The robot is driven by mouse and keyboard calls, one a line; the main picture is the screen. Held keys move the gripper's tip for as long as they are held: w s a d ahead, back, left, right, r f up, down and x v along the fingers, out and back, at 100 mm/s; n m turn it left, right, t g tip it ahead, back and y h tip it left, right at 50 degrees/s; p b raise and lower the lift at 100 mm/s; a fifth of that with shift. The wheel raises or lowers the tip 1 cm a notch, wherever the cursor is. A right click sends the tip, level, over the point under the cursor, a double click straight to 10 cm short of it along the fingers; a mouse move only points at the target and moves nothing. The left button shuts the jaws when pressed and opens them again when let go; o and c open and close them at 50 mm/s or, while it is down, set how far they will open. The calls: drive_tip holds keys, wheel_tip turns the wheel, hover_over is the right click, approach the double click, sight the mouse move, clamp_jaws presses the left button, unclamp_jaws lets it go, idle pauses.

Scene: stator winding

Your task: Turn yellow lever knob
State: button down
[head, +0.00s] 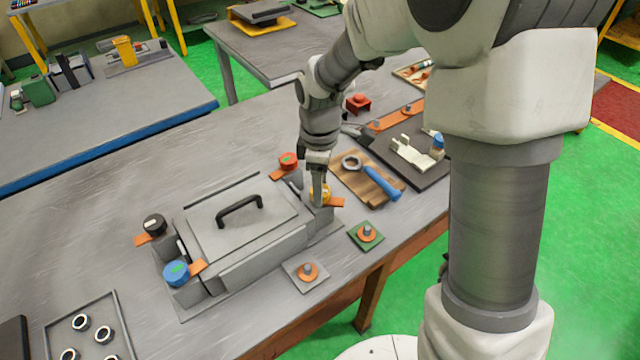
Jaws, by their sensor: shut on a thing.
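The yellow lever knob (327,195) sits at the right corner of a grey box fixture (232,238), with an orange lever (337,202) sticking out to its right. My gripper (319,192) points down from above and is shut on the yellow knob. The gripper hides part of the knob. The other corners carry a red knob (288,160), a black knob (155,225) and a blue knob (176,272), each with an orange lever. The fixture's lid has a black handle (240,210) and looks closed.
A wooden board with a blue-handled wrench (380,183) lies right of the knob. Small plates with orange discs (308,271) sit in front, near the table edge. A tray with rings (82,322) stands at the lower left.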

drive_tip(key=m, duration=0.6)
drive_tip(key=shift+w+r, duration=0.1)
drive_tip(key=shift+r, duration=0.1)
drive_tip(key=m, duration=0.6)
drive_tip(key=shift+m, duration=0.4)
drive_tip(key=m, duration=0.6)
drive_tip(key=shift+r, duration=0.1)
drive_tip(key=m+p, duration=0.1)
drive_tip(key=m, duration=0.5)
drive_tip(key=shift+m+p, duration=0.3)
drive_tip(key=shift+m, duration=0.1)
drive_tip(key=shift+c, duration=2.4)
unclamp_jaws()
drive_tip(key=shift+o, duration=1)
